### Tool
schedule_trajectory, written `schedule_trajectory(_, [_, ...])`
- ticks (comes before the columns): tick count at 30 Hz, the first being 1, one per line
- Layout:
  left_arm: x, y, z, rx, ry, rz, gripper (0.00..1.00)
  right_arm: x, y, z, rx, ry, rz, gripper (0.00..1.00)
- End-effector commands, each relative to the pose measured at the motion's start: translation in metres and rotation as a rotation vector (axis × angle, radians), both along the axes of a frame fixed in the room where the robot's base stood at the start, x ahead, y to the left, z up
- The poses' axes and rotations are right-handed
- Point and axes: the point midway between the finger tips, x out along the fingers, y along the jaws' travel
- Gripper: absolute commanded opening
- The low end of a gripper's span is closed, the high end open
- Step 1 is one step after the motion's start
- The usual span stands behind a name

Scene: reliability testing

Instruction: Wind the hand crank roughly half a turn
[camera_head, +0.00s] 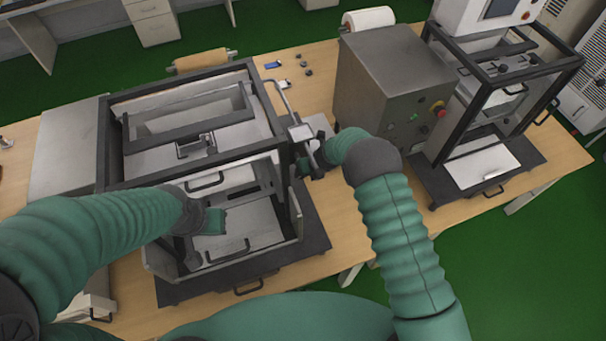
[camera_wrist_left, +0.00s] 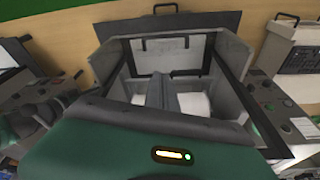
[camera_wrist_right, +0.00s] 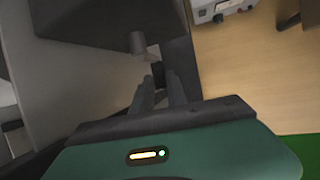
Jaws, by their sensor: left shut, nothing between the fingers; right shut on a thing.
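The framed machine with the hand crank stands on the left of the table in the head view; its black frame (camera_head: 184,82) is open at the front. On its right side are a bent metal bar (camera_head: 287,101) and a pale block (camera_head: 301,132). My right gripper (camera_head: 308,168) is beside that side, shut on a small dark part, seemingly the crank handle (camera_wrist_right: 158,74), below a grey block (camera_wrist_right: 107,22) in the right wrist view. The crank's full shape and angle are hidden. My left gripper (camera_wrist_left: 164,92) is shut and empty, over the machine's open front bay.
A metal cabinet (camera_head: 385,75) with a red button stands right of the crank side, and a second framed machine (camera_head: 500,85) stands farther right. Small loose parts (camera_head: 283,84) lie on the wooden table (camera_head: 325,205) at the back. Table between the machines is partly clear.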

Motion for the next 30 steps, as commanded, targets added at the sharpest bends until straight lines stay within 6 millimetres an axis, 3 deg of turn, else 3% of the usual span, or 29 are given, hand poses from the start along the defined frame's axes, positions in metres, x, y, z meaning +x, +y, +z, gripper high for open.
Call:
schedule_trajectory(1, [0.0,0.0,-0.012,0.0,0.0,0.0,0.0,0.005,-0.002,-0.002,0.022,-0.006,-0.008,0.0])
schedule_trajectory(15, [0.0,0.0,-0.081,0.0,0.0,0.0,0.0,0.003,0.008,-0.002,0.342,0.095,-0.008,0.0])
schedule_trajectory(22, [0.0,0.0,-0.103,0.0,0.0,0.0,0.0,0.002,0.012,0.002,0.461,0.134,-0.008,0.0])
schedule_trajectory(30, [0.0,0.0,-0.112,0.0,0.0,0.0,0.0,0.001,0.014,0.007,0.525,0.156,-0.008,0.0])
